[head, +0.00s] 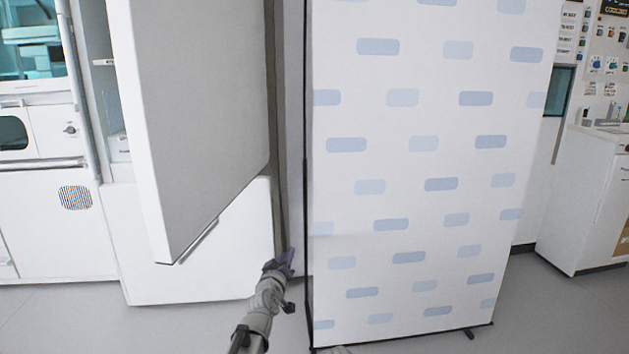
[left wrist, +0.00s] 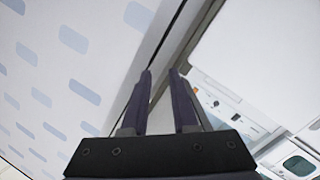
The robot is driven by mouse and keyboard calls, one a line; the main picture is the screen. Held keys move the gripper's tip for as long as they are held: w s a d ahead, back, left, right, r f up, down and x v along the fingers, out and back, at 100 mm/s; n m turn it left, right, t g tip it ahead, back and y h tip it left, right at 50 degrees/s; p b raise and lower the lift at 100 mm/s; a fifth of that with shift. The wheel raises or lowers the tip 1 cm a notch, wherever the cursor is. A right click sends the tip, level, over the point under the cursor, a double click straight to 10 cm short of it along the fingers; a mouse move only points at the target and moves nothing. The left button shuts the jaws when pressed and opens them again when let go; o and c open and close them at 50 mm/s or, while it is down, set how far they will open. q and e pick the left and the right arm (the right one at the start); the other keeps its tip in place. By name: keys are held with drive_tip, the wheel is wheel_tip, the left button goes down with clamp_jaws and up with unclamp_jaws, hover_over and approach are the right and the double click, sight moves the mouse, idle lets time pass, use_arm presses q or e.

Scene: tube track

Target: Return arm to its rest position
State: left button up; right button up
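My left arm (head: 262,308) comes up from the bottom of the head view, left of the middle. Its gripper (head: 284,260) is in front of the gap between a white door and a patterned panel. In the left wrist view the two dark fingers (left wrist: 160,72) stand apart with nothing between them, so the gripper is open and empty. My right gripper does not show in either view.
The tall white panel with blue patches (head: 400,190) stands just right of the left gripper. A white cabinet door (head: 195,110) stands open to the left, above the gripper. Grey floor (head: 215,330) is clear at the lower left. A white counter cabinet (head: 580,200) stands far right.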

use_arm(q)
drive_tip(key=s+a+f+m+g, duration=0.2)
drive_tip(key=s+f+m+g, duration=0.3)
drive_tip(key=s+f+g, duration=0.7)
drive_tip(key=s+a+f+g+y, duration=0.15)
drive_tip(key=s+a+f, duration=0.25)
drive_tip(key=s, duration=0.6)
drive_tip(key=s+a+f+g+y, duration=0.1)
drive_tip(key=s+a+f+g, duration=0.25)
drive_tip(key=s, duration=0.65)
drive_tip(key=s+d+r+m+y+p, duration=0.1)
drive_tip(key=s+d+r+m+p, duration=0.15)
drive_tip(key=d, duration=0.35)
drive_tip(key=s+d+r+m+p, duration=0.1)
drive_tip(key=s+d+m+p, duration=0.15)
drive_tip(key=d, duration=0.35)
wheel_tip(320, 180, up, 38)
drive_tip(key=n+p, duration=0.1)
drive_tip(key=p, duration=3.6)
drive_tip(key=shift+s+f, duration=0.15)
drive_tip(key=shift+s, duration=0.15)
